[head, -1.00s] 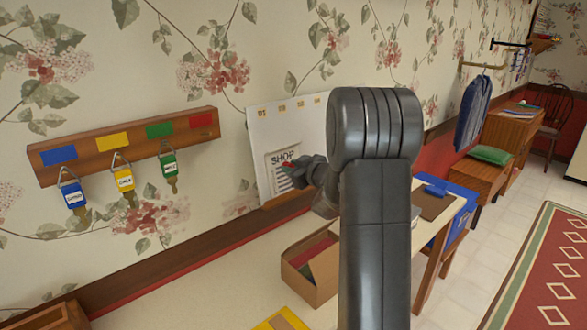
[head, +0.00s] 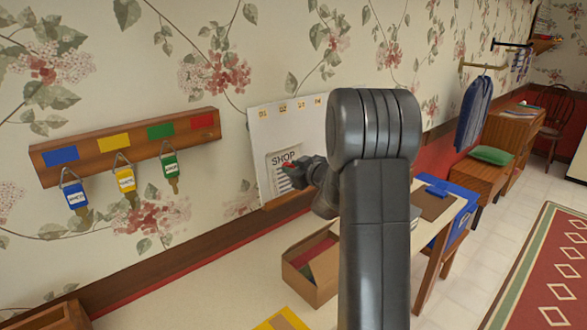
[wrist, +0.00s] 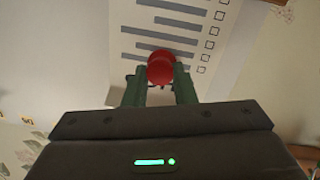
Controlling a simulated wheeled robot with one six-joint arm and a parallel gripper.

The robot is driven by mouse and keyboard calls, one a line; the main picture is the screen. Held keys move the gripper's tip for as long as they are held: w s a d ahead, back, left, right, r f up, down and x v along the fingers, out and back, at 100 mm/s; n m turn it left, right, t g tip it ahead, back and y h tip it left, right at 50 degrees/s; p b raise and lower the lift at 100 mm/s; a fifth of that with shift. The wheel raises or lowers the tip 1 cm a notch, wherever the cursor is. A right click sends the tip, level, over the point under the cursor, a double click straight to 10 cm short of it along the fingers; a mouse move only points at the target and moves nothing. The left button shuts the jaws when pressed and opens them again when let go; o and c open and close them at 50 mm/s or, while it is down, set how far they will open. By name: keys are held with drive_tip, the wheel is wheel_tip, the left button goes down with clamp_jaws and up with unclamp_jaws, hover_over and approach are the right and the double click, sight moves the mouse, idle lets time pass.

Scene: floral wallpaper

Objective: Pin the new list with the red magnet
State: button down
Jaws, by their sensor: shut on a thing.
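The list, a sheet headed "SHOP" (head: 284,158), lies flat against the white board (head: 262,135) on the wall. In the wrist view the list (wrist: 175,20) shows grey lines and a column of checkboxes. My gripper (head: 294,168) is at the list's lower part, mostly hidden behind my arm's links in the head view. In the wrist view my gripper (wrist: 160,82) is shut on the red magnet (wrist: 161,66), which sits in front of the list. I cannot tell whether the magnet touches the paper.
A key rack (head: 130,142) with blue, yellow and green tagged keys hangs on the wall at left. An open cardboard box (head: 310,275) stands on the counter below the board. A yellow item (head: 282,320) lies at the front edge. A table with a clipboard (head: 433,203) is at right.

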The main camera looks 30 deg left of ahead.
drive_tip(key=c, duration=0.6)
unclamp_jaws()
drive_tip(key=shift+a, duration=0.15)
drive_tip(key=shift+o, duration=0.2)
drive_tip(key=p+v, duration=0.1)
drive_tip(key=v, duration=0.6)
idle(0.4)
drive_tip(key=shift+b+x, duration=0.5)
drive_tip(key=shift+x, duration=3)
